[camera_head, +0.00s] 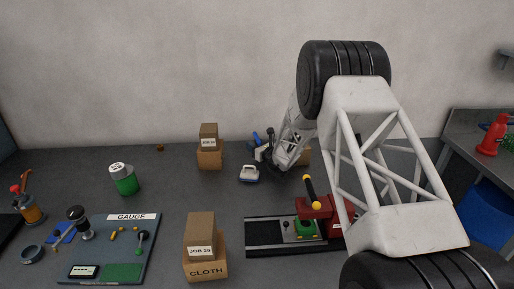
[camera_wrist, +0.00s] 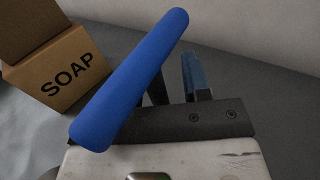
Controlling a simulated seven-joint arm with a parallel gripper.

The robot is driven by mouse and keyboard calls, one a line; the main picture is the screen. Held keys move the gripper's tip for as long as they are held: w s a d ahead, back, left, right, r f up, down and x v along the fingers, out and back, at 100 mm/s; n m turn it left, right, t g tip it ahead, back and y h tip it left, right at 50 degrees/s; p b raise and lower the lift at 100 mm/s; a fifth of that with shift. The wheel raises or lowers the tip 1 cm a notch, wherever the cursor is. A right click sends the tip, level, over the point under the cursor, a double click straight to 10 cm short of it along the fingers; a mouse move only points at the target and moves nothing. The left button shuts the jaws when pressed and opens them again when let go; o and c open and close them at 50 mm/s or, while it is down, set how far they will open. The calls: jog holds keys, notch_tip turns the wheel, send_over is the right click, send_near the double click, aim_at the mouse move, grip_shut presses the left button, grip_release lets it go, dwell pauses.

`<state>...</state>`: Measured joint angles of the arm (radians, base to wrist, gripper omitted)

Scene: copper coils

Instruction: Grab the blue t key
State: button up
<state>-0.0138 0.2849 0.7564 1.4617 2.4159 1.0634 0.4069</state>
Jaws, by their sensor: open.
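The blue t key shows in the wrist view as a thick blue bar handle (camera_wrist: 130,80), slanting from lower left to upper right. It lies very close to the camera, across the left part of my gripper (camera_wrist: 175,75). The gripper is open, with its two fingers apart. The handle hides part of the left finger, and I cannot tell whether they touch. The key's shaft is not clearly visible. In the head view, a small blue part of the key (camera_head: 256,138) shows at the back of the table beside my gripper (camera_head: 265,152).
A SOAP box (camera_wrist: 62,75) stands left of the key in the wrist view. In the head view, stacked boxes (camera_head: 209,158) stand left of my gripper, and a small white object (camera_head: 249,174) lies in front of it. A black fixture tray (camera_head: 265,238) is nearer.

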grip_shut()
jog(key=shift+r, duration=0.1)
jog(key=shift+r, duration=4.95)
